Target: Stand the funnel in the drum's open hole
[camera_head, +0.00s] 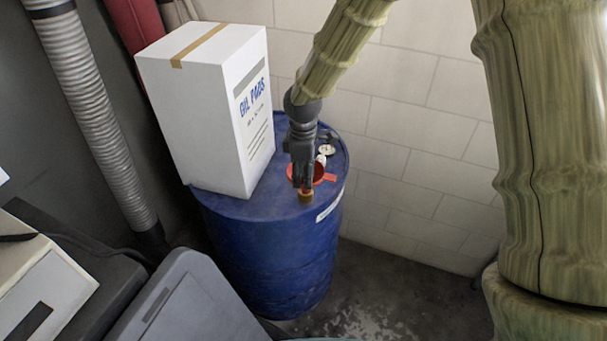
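The blue drum (270,255) stands upright on the floor near the wall. The red funnel (328,178) is at the right part of its top, wide mouth up, with a tab to the right. My gripper (304,190) points down in front of the funnel and covers much of it. A small orange-brown piece (306,197) shows at the fingertips; I cannot tell whether it is held or lies on the drum. The funnel's spout and any hole under it are hidden. Whether the fingers touch the funnel is unclear.
A tall white carton (205,110) covers the drum top's left side. Small white fittings (327,150) lie behind the funnel. A ribbed hose (85,100) and grey bin (185,300) stand at left. Bare floor (400,295) lies right of the drum, before the block wall (420,130).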

